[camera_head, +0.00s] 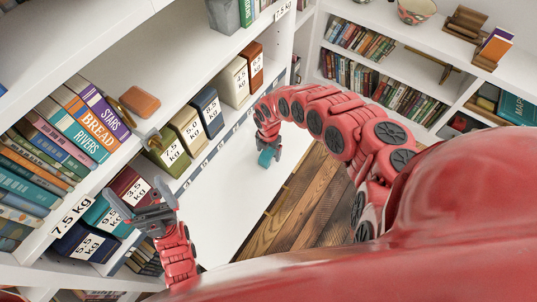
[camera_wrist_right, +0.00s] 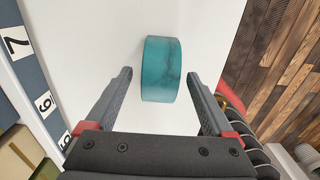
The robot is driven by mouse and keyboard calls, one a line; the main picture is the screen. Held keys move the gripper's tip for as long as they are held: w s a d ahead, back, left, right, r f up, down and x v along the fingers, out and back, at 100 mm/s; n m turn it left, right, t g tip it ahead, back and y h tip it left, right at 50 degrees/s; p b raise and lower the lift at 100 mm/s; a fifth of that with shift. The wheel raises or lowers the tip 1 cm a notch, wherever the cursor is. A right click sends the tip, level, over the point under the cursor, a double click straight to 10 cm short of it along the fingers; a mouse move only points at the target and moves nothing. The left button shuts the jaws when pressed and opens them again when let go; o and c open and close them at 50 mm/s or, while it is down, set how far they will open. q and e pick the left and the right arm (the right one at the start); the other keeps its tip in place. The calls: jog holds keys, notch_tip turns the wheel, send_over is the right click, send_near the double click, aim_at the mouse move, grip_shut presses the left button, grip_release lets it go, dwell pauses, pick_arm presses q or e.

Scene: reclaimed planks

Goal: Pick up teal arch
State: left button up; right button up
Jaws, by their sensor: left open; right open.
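The teal arch (camera_wrist_right: 161,62) lies on the white shelf surface. My left gripper (camera_head: 133,192) is open and empty in front of the lower shelf at the left.
Weight-marked boxes (camera_head: 187,127) line the shelf at the left, with books (camera_head: 85,125) nearby. A numbered strip (camera_wrist_right: 25,65) runs left of the arch. The white surface (camera_head: 225,190) around the arch is clear. The wooden floor (camera_head: 305,205) begins beyond its right edge.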

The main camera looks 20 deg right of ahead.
jog(key=shift+c, duration=0.3)
grip_shut()
jog(key=shift+r, duration=0.15)
jog(key=shift+w+r, duration=0.1)
jog(key=shift+r, duration=0.5)
notch_tip(320, 180, up, 2)
jog(key=shift+d+r, duration=0.15)
jog(key=shift+r, duration=0.1)
jog(key=s+d+r+p, duration=0.1)
jog(key=s+p, duration=1)
jog(key=s, duration=0.5)
jog(key=shift+d, duration=0.35)
